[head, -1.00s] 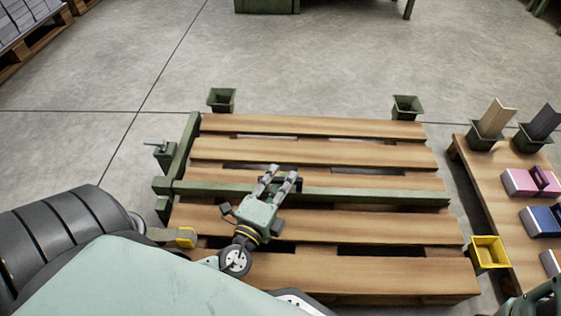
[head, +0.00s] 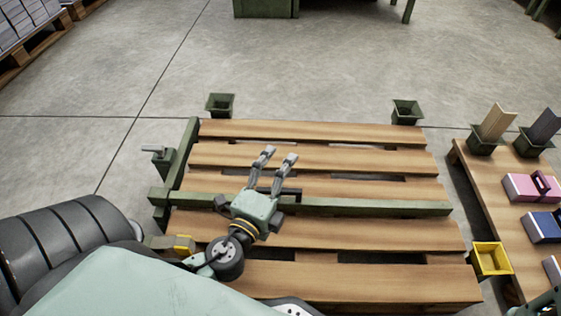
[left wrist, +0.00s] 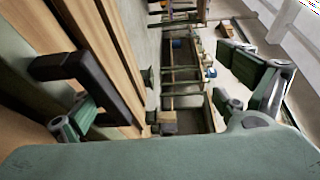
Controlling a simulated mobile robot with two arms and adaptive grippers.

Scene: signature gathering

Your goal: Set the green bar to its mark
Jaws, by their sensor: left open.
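The green bar (head: 375,206) lies across the wooden pallet, from a green side rail (head: 180,160) on the left to the pallet's right edge. A dark handle stands on it and shows in the left wrist view (left wrist: 95,75); in the head view my left gripper partly covers it. My left gripper (head: 279,156) is open and empty over the pallet, its fingertips beyond the bar. In the left wrist view one finger is close by the handle and the other is well apart on the right. I cannot make out the bar's mark. My right gripper is not clearly seen.
Two green sockets (head: 220,104) (head: 407,112) stand behind the pallet's far corners. A clamp (head: 158,155) sits at the left rail. On the right, a wooden table (head: 490,195) holds pink and blue blocks, and a yellow bin (head: 490,257) is at its edge.

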